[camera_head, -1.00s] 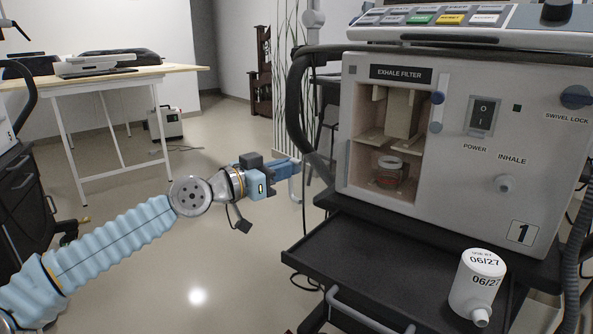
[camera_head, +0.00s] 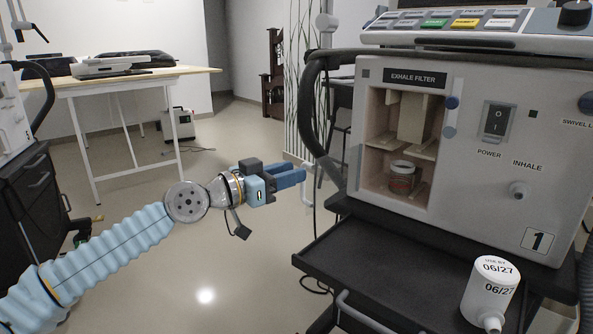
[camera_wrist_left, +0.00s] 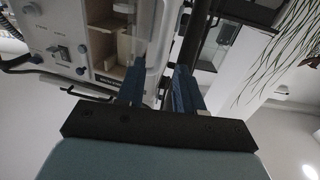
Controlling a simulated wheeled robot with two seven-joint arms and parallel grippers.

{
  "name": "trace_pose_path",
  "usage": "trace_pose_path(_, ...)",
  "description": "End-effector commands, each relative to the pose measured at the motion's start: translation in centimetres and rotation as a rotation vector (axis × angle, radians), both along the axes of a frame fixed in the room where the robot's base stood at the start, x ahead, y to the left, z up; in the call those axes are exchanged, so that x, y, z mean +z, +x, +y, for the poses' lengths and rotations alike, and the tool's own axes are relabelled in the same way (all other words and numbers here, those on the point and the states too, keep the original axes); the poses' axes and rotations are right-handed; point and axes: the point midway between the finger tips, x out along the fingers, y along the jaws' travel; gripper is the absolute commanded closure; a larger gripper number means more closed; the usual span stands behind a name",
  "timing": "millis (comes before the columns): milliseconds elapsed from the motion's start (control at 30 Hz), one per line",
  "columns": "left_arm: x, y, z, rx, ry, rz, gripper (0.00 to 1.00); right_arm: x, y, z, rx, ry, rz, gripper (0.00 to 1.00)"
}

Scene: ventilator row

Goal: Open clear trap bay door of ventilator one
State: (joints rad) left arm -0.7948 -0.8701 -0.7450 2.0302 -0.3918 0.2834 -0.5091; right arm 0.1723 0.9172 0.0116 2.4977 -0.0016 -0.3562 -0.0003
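Ventilator one (camera_head: 470,215), marked "1", stands at the right in the head view. Its bay (camera_head: 377,150) under the "EXHALE FILTER" label shows a small clear jar (camera_head: 403,177) on its floor. A see-through strip with blue knobs (camera_head: 452,102) runs along the bay's right edge; whether the clear door covers the bay is hard to tell. My left gripper (camera_head: 300,176) is left of the ventilator, apart from it, with fingers pointing right. In the left wrist view its two fingers (camera_wrist_left: 158,92) stand apart with nothing visible between them. My right gripper is not in view.
A black tray (camera_head: 370,265) juts out below the ventilator, with a white filter canister (camera_head: 490,290) dated 06/27 on it. A dark hose (camera_head: 309,105) curves along the ventilator's left side. A table (camera_head: 75,85) stands at the back left. Open floor lies around my left arm.

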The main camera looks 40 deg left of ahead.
Motion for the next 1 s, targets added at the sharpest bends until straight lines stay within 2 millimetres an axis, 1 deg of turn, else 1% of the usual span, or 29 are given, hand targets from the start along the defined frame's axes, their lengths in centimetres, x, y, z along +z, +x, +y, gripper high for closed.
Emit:
trace_pose_path(33, 0.0, -1.2, 0.4, 0.003, -0.003, -0.001, 0.64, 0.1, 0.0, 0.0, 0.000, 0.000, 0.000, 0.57)
trace_pose_path(200, 0.1, -5.5, 1.1, 0.003, -0.003, -0.003, 0.64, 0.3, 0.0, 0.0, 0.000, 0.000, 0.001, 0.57)
trace_pose_path(300, 0.1, -7.7, 1.5, 0.003, -0.002, -0.004, 0.64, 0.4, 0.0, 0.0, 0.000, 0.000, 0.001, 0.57)
trace_pose_path(433, 0.1, -9.7, 1.8, 0.001, -0.001, -0.002, 0.64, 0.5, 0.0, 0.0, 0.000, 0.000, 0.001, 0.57)
trace_pose_path(500, 0.0, -10.4, 1.9, 0.001, -0.001, -0.001, 0.64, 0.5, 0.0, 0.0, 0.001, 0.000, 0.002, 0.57)
trace_pose_path(600, 0.0, -10.9, 2.0, 0.000, 0.000, 0.000, 0.64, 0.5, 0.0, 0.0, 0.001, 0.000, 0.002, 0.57)
trace_pose_path(1000, 0.0, -11.0, 2.0, -0.001, 0.000, 0.001, 0.64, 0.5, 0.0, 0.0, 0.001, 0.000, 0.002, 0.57)
